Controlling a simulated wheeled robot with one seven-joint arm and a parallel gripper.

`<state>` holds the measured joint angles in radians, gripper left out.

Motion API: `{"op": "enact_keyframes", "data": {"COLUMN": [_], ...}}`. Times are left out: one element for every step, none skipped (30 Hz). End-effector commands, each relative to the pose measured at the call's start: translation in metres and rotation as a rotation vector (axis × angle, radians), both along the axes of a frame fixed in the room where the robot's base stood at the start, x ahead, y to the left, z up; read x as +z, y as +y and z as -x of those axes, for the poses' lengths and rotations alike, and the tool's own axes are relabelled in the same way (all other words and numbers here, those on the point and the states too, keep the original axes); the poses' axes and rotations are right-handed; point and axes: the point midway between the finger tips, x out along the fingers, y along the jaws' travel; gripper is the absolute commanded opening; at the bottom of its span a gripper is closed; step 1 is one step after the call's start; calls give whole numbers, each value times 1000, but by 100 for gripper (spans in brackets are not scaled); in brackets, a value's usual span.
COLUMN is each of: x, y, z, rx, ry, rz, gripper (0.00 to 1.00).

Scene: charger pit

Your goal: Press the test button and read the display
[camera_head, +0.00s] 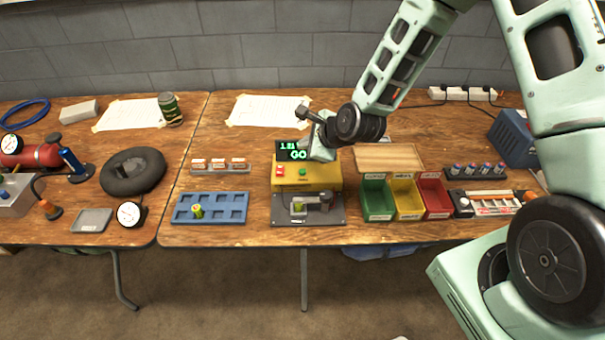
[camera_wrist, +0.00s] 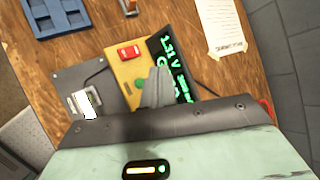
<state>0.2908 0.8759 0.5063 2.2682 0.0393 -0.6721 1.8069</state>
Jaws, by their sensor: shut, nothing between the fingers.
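The tester is a yellow box (camera_head: 330,176) with a red button (camera_head: 280,170) and a green button (camera_head: 303,172) on top. Its black display (camera_head: 284,152) is lit with green text, "GO" under a voltage of about 1.21 or 1.31 V, partly covered by my gripper. The wrist view shows the display (camera_wrist: 166,57), the red button (camera_wrist: 130,51) and the green button (camera_wrist: 141,83) close beside the fingers. My gripper (camera_head: 325,153) is shut and empty, low over the tester. I cannot tell whether it touches a button. A small cell (camera_head: 298,207) seems to sit in the grey cradle (camera_head: 330,217) in front.
A blue tray (camera_head: 235,197) with one upright cell (camera_head: 197,211) is left of the tester. Green (camera_head: 377,216), yellow (camera_head: 408,214) and red bins (camera_head: 436,213) stand close on its right. A wooden board (camera_head: 388,157) lies behind them. Paper sheets lie at the back.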

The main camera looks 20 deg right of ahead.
Motion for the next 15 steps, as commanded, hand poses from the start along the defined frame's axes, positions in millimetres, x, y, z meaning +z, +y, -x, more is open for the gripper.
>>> {"op": "enact_keyframes", "data": {"x": [-12,-16,-22,-27,-31,-37,-41,-45,-50,-54,-57,-60,-62,-64,-65], "y": [0,0,1,1,1,1,1,0,0,0,0,0,0,0,0], "z": [0,0,0,0,0,0,0,0,0,0,0,0,0,0,0], "rx": [1,1,1,2,1,1,1,1,-1,-1,-1,-1,0,0,0], "ry": [1,1,1,0,1,1,1,1,0,0,0,0,0,0,0], "rz": [0,0,0,0,0,0,0,0,-1,-1,-1,-1,0,0,0], "gripper": [0,0,0,0,0,0,0,0,0,0,0,0,0,0,0]}}
